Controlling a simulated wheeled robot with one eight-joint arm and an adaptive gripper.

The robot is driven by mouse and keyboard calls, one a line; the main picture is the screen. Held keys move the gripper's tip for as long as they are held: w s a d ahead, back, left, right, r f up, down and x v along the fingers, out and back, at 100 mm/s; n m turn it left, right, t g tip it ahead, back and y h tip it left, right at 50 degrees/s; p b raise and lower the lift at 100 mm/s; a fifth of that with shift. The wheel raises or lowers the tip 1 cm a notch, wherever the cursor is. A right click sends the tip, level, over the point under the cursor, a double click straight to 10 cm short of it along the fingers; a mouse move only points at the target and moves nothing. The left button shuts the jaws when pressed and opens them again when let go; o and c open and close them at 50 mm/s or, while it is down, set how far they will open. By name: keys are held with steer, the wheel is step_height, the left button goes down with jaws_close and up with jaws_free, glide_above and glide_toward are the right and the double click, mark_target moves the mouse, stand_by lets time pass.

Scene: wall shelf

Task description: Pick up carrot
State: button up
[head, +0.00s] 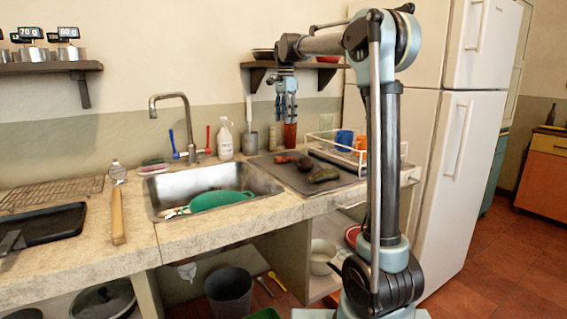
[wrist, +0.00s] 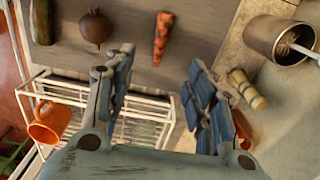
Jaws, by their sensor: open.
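In the wrist view, an orange carrot (wrist: 162,38) lies on the dark board (wrist: 200,55). It is apart from my gripper (wrist: 158,84), beyond the fingertips and between the two fingers in the picture. My gripper is open, with nothing between its fingers. In the head view, my gripper (head: 287,84) hangs pointing down, above the back of the counter near the dark board (head: 268,166). Reddish-brown produce (head: 288,158) lies on that board, but I cannot tell which piece is the carrot there.
A round dark beet (wrist: 96,28) and a green vegetable (wrist: 42,20) lie left of the carrot. A white wire rack (wrist: 70,90) with an orange mug (wrist: 50,122) stands close by. A metal utensil pot (wrist: 268,40) and a pale brush-like object (wrist: 247,88) are to the right.

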glide_above(288, 158)
steer(key=a, duration=0.2)
step_height(288, 158, down, 11)
steer(key=shift+d+r, duration=0.1)
steer(key=shift+f, duration=3.05)
steer(key=shift+c, duration=0.2)
steer(key=c, duration=1.1)
